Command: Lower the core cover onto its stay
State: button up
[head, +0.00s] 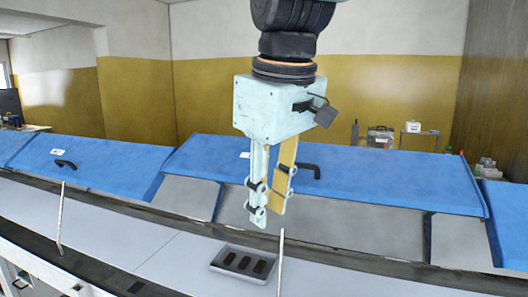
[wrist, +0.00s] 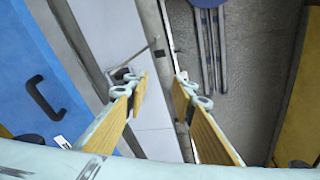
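A wide blue cover (head: 350,193) with a dark handle (head: 312,172) slopes across the middle of the head view, behind my gripper. A second blue cover (head: 100,165) with its own handle (head: 65,163) is at left. I cannot tell which is the core cover. Thin metal rods stand at the front deck, one at left (head: 61,215) and one near the middle (head: 281,262); either may be a stay. My gripper (head: 267,212) points down, open and empty. In the wrist view my gripper (wrist: 160,84) has its fingers apart, and a blue cover handle (wrist: 45,95) is off to the left.
A small tray (head: 243,263) with dark pieces sits on the pale deck (head: 190,255) below my gripper. In the wrist view, a stool (wrist: 208,45) stands on the grey floor (wrist: 250,90) at right. A cart with items (head: 380,137) is behind the covers.

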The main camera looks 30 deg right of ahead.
jog(key=w+d+r+n+g+p, duration=0.1)
jog(key=w+d+r+n+p, duration=0.1)
jog(key=w+d+r+p, duration=0.2)
jog(key=w+d+r+n+g+p, duration=0.1)
jog(key=w+d+r+p, duration=0.3)
jog(key=w+d+r, duration=0.6)
jog(key=w+d+n, duration=0.1)
jog(key=d, duration=0.6)
jog(key=shift+r, duration=0.35)
jog(key=shift+w+d+f, duration=0.1)
jog(key=shift+f, duration=0.05)
jog(key=shift+w+d+f, duration=0.15)
jog(key=shift+d+f, duration=0.05)
jog(key=shift+f, duration=2.05)
jog(key=shift+w+d+f, duration=0.1)
jog(key=shift+d+f, duration=0.05)
jog(key=shift+f, duration=2.1)
jog(key=shift+w+d+f, duration=0.15)
jog(key=shift+d+f, duration=0.05)
jog(key=shift+f, duration=2.05)
jog(key=shift+c, duration=0.7)
grip_shut()
